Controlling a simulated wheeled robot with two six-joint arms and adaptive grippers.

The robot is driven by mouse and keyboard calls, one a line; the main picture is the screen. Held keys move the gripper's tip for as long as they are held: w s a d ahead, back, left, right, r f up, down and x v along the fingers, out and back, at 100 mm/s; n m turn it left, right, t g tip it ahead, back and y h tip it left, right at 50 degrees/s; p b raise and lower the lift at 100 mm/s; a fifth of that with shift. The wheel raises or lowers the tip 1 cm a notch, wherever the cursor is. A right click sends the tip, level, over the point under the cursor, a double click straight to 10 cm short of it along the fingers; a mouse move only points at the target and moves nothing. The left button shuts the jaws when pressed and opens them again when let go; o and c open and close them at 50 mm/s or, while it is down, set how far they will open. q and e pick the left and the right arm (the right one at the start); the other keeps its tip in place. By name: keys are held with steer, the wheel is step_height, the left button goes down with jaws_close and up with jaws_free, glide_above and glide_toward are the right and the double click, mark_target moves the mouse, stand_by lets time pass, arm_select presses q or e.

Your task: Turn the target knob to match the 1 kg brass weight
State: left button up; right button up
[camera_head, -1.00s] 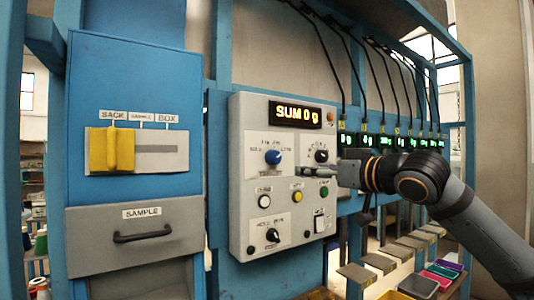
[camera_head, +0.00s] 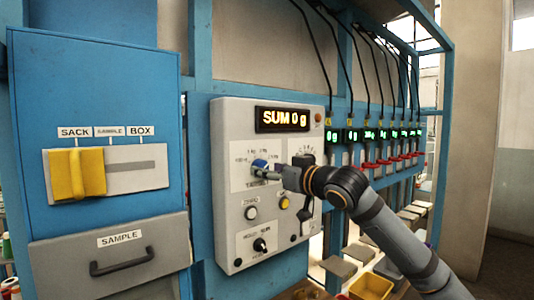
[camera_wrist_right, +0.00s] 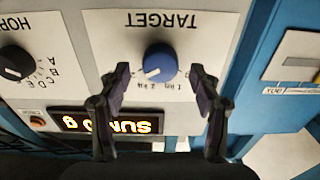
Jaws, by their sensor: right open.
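The blue target knob (camera_head: 259,163) is on the grey control panel (camera_head: 226,130), under the lit display "SUM 0 g" (camera_head: 283,119). In the upside-down right wrist view the knob (camera_wrist_right: 160,62) is below the printed word TARGET, with its white pointer towards the small scale labels, too blurred to read surely. My right gripper (camera_wrist_right: 159,80) is open, one finger on each side of the knob in that picture; contact cannot be told. In the head view the right gripper (camera_head: 277,171) is close to the knob and partly covers it. No brass weight is seen. My left gripper is not in view.
A black knob (camera_wrist_right: 15,62) is beside the target knob. A white button (camera_head: 251,213), a yellow button (camera_head: 284,202) and a mode knob (camera_head: 260,245) are lower on the panel. A yellow slider (camera_head: 78,173) and a SAMPLE drawer (camera_head: 122,264) are at left.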

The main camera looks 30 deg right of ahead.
steer(key=shift+w+a+f+p, duration=0.15)
steer(key=shift+w+p, duration=0.15)
steer(key=shift+w, duration=0.45)
steer(key=shift+c, duration=0.4)
steer(key=c, duration=1.1)
steer(key=shift+o, duration=0.2)
